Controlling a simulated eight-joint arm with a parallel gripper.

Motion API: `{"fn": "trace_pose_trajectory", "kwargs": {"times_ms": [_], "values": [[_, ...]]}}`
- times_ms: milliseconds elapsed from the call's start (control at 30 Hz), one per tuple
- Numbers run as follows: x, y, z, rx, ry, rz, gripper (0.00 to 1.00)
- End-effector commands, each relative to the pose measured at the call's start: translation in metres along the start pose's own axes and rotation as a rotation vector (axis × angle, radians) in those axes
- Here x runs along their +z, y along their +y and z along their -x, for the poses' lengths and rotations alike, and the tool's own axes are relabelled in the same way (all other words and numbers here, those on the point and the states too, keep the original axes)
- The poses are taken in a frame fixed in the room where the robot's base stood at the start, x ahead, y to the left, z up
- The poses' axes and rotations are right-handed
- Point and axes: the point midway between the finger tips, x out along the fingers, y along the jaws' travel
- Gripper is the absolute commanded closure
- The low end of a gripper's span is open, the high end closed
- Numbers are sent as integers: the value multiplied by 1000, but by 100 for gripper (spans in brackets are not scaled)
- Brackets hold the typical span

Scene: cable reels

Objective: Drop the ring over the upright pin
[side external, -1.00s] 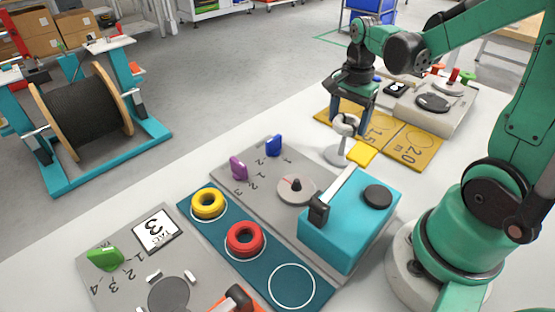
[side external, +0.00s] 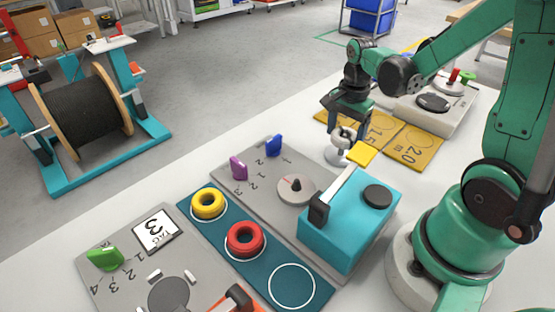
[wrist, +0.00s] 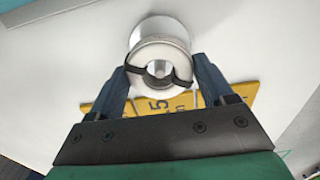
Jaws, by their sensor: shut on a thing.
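My gripper (side external: 345,120) points down at the far part of the table, shut on a pale ring (side external: 343,137) with dark bands. In the wrist view the ring (wrist: 160,65) lies between the two fingers (wrist: 162,85). A pale upright pin (wrist: 160,69) shows inside the ring's opening. The pin's round whitish base (side external: 337,157) stands on the table below the ring. The base (wrist: 160,27) also shows behind the ring in the wrist view. The ring is low over the base; I cannot tell whether it touches it.
A yellow tag (side external: 362,153) is beside the base. Yellow mats (side external: 412,147) lie behind it. A teal box (side external: 345,235) with a black handle is nearer. A yellow ring (side external: 207,204) and a red ring (side external: 245,239) lie on a teal mat (side external: 222,254).

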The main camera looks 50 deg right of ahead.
Motion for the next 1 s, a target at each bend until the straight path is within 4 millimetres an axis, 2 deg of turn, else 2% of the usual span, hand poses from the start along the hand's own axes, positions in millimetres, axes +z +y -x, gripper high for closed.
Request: {"fn": "trace_pose_trajectory", "kwargs": {"times_ms": [667,700,767,1000], "values": [[0,0,-33,0,0,0,86],[0,0,-33,0,0,0,14],[0,0,-32,0,0,0,0],[0,0,-30,0,0,0,0]]}}
